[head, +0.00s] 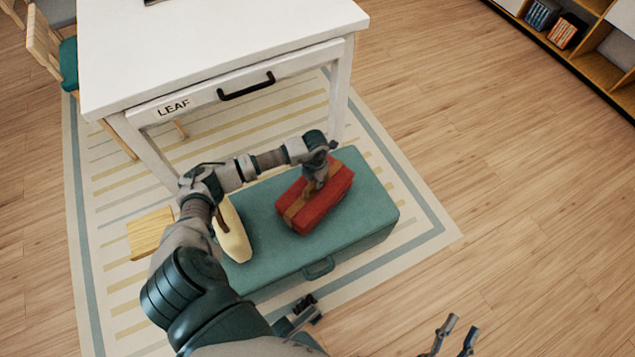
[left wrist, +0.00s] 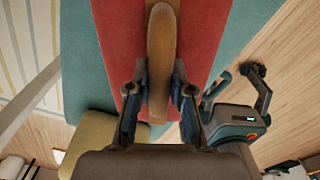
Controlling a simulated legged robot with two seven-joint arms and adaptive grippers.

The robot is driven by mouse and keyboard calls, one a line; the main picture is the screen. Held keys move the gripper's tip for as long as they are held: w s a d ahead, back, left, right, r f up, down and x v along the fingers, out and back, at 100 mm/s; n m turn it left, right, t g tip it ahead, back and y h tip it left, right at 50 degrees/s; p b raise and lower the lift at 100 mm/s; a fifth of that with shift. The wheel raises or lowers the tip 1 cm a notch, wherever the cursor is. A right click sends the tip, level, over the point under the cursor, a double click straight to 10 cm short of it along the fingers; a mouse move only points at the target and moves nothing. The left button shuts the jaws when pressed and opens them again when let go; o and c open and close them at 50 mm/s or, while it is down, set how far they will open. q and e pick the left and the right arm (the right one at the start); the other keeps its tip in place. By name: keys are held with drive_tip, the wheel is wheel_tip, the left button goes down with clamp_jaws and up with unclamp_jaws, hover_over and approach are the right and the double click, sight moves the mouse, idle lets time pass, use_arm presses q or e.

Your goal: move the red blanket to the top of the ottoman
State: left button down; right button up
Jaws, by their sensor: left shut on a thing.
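The red blanket (head: 332,192) is a folded bundle with a tan strap. It is over the top of the teal ottoman (head: 365,208), right of its middle; I cannot tell whether it rests on it or is slightly above. My left gripper (head: 317,183) is shut on the blanket's strap from above. In the left wrist view the tan strap loop (left wrist: 162,60) stands between the fingers (left wrist: 159,100), with the red cloth (left wrist: 120,45) behind it. My right gripper (head: 456,340) is open and empty at the bottom edge, apart from the ottoman.
A pale yellow cushion (head: 236,246) lies at the ottoman's left end, partly behind my left arm. A white table (head: 200,45) with a drawer marked LEAF stands behind. A wooden piece (head: 148,232) is left of the ottoman. The wood floor (head: 500,180) at right is clear.

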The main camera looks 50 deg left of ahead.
use_arm(q)
drive_tip(key=shift+w+f, duration=0.1)
drive_tip(key=shift+f, duration=0.8)
drive_tip(key=shift+r, duration=0.1)
drive_tip(key=c, duration=1)
unclamp_jaws()
drive_tip(key=shift+c, duration=0.2)
use_arm(e)
drive_tip(key=shift+s+r+t, duration=0.1)
drive_tip(key=shift+r+t, duration=0.4)
